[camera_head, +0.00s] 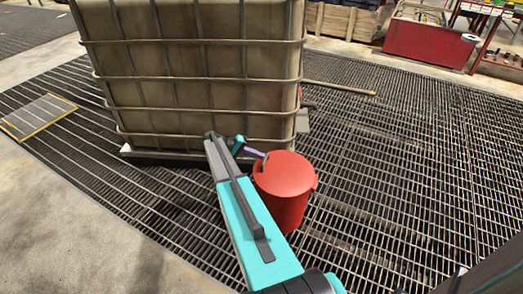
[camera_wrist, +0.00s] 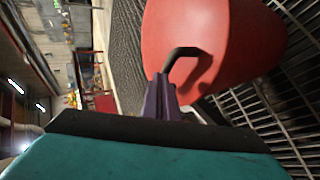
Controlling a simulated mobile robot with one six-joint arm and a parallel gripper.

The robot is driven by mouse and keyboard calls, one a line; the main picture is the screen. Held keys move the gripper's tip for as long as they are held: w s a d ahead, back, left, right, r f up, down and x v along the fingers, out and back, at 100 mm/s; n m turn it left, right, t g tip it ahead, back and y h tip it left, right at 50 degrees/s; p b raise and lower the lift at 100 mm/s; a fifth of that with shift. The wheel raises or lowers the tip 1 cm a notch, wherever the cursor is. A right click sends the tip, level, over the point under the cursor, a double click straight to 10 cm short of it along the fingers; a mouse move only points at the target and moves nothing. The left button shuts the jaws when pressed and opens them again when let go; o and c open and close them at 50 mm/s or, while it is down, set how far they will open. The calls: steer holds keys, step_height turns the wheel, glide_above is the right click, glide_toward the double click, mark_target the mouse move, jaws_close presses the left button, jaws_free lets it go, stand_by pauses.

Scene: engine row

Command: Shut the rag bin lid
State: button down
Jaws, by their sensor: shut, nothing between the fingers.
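The red rag bin (camera_head: 290,211) stands upright on the floor grating, just in front of the caged tank. Its round red lid (camera_head: 287,173) lies across the top, and I see no gap under it in the head view. In the wrist view the lid (camera_wrist: 225,35) fills the upper middle, with a dark bent handle (camera_wrist: 185,52) on it. My gripper (camera_head: 264,156) is at the lid's far left edge. Its purple fingers (camera_wrist: 163,90) are shut and empty, close to the handle's end; I cannot tell whether they touch it. My arm hides part of the bin's left side.
The large caged tank (camera_head: 195,75) stands on a pallet right behind the bin. A pole (camera_head: 340,88) lies on the grating behind to the right. A red container (camera_head: 425,45) is at the back right. The grating (camera_head: 400,170) right of the bin is clear.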

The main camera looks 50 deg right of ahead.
steer(key=shift+w+a+f, duration=0.1)
steer(key=shift+w+f, duration=0.1)
steer(key=shift+f, duration=0.6)
steer(key=shift+s, duration=0.15)
steer(key=shift+r, duration=0.55)
steer(key=w+p+v, duration=0.1)
steer(key=v, duration=1.1)
steer(key=shift+d, duration=0.35)
steer(key=shift+w, duration=0.1)
